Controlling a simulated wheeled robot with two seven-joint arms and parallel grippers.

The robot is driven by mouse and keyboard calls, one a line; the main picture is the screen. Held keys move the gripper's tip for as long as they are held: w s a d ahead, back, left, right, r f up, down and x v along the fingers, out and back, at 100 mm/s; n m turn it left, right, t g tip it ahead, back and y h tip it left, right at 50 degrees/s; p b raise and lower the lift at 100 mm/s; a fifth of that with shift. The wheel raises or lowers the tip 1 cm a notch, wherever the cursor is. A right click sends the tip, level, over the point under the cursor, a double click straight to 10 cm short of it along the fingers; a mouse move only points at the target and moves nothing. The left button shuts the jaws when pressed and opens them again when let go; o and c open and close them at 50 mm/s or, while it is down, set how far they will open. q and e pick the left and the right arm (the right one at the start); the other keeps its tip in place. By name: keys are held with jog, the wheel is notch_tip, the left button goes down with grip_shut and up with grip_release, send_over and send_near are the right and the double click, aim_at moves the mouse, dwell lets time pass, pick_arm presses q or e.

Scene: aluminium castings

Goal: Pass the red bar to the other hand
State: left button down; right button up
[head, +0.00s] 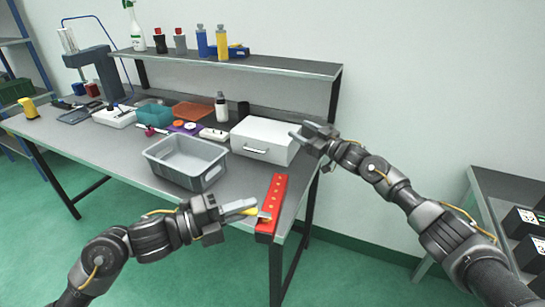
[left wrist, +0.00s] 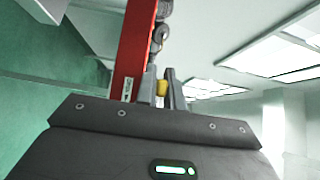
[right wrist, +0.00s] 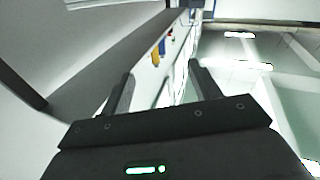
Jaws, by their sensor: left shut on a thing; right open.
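The red bar (head: 274,200) is long and has a row of small yellowish dots on top. In the head view it shows in front of the table's right end. My left gripper (head: 262,212) is shut on it near its nearer end. The bar also rises past the fingers in the left wrist view (left wrist: 133,45). My right gripper (head: 298,133) is open and empty, up by the right side of the white drawer box, apart from the bar. In the right wrist view its two fingers (right wrist: 160,92) stand apart with nothing between them.
A grey bin (head: 186,162) stands at the table's front, left of the bar. The white drawer box (head: 264,140) stands behind the bar. A raised shelf (head: 200,62) holds bottles at the back. A dark rack (head: 500,190) stands at the right. Open floor lies in front.

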jog(key=s+a+r+n+g+y, duration=0.2)
jog(key=s+a+r+n+g, duration=0.15)
jog(key=a, duration=0.35)
jog(key=s+a+r+n+g+y, duration=0.1)
jog(key=s+a+r+n+g, duration=0.3)
jog(key=a, duration=0.4)
jog(key=s+a+n+g+h, duration=0.3)
jog(key=s+a+n+g, duration=0.4)
jog(key=s+a+n, duration=0.25)
pick_arm(q)
jog(key=shift+a, duration=0.1)
pick_arm(e)
jog(key=n+h, duration=0.6)
jog(key=h, duration=0.7)
send_near(273, 198)
notch_tip(273, 198, down, 10)
jog(key=shift+s+d+f, duration=0.1)
jog(key=shift+s+f, duration=0.05)
jog(key=shift+s, duration=0.05)
